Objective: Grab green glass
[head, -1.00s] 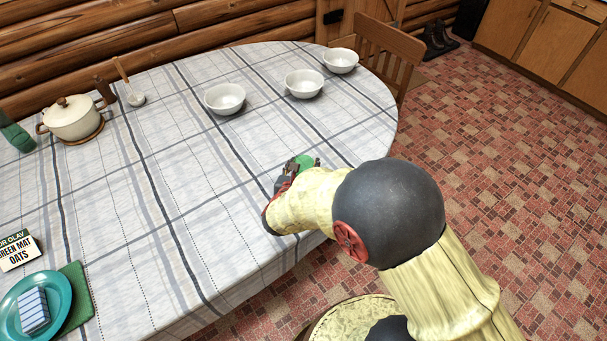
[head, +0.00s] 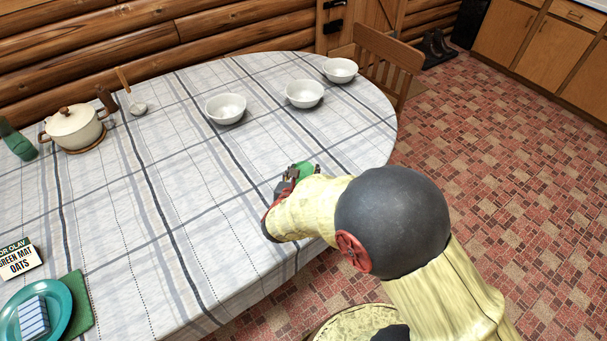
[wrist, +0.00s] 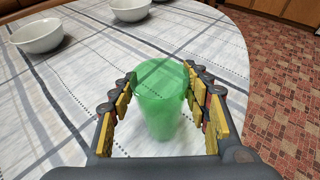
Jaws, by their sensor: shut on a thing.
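A translucent green glass (wrist: 160,105) stands between the fingers of my gripper (wrist: 160,88) in the wrist view. The fingers are closed in on its sides, one on the left and one on the right. In the head view my gripper (head: 296,174) is at the near right part of the table, and only part of the green glass (head: 306,168) shows past it; my arm hides the rest. The glass looks upright. I cannot tell whether its base touches the tablecloth.
Three white bowls (head: 226,108) stand in a row toward the back of the table (head: 180,200). A lidded pot (head: 74,128), a green bottle (head: 17,142), an oats box (head: 18,259) and a teal plate (head: 62,303) are on the left. The table's middle is clear.

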